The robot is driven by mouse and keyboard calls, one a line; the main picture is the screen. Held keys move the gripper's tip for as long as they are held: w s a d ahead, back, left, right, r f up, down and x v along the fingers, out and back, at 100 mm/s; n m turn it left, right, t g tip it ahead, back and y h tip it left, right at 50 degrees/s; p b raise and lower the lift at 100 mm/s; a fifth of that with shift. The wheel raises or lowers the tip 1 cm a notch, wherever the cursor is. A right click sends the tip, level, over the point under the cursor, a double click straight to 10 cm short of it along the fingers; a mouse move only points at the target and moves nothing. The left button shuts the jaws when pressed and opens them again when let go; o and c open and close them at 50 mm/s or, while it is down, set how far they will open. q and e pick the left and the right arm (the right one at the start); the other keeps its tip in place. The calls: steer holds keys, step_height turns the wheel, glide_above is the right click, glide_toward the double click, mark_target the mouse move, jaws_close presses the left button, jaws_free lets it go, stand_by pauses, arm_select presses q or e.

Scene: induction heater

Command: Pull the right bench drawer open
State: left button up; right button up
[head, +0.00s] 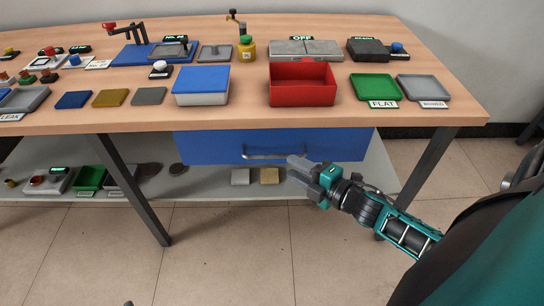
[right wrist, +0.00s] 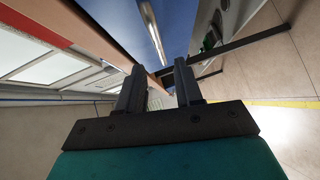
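The right bench drawer has a blue front (head: 215,147) under the tabletop's front edge, with no open gap visible above it. Its silver bar handle (head: 265,156) is at the middle of the front. My right gripper (head: 297,170) is just right of the handle and seems apart from it. In the right wrist view, the two dark fingers of the gripper (right wrist: 160,88) are spread with nothing between them. The blue front (right wrist: 180,22) and the handle (right wrist: 152,32) lie ahead of the fingertips. My left gripper is not seen.
The wooden bench top (head: 300,116) holds a red bin (head: 303,95), a blue-lidded box (head: 201,95), a green tray (head: 374,87) and several fixtures. Dark table legs (head: 430,165) flank the drawer. A lower shelf (head: 215,200) carries small blocks. The tiled floor in front is clear.

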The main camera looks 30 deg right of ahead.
mark_target(273, 155)
steer(key=b+x, duration=0.1)
steer(key=x, duration=0.7)
steer(key=shift+w+f, duration=0.1)
jaws_close()
stand_by(0.5)
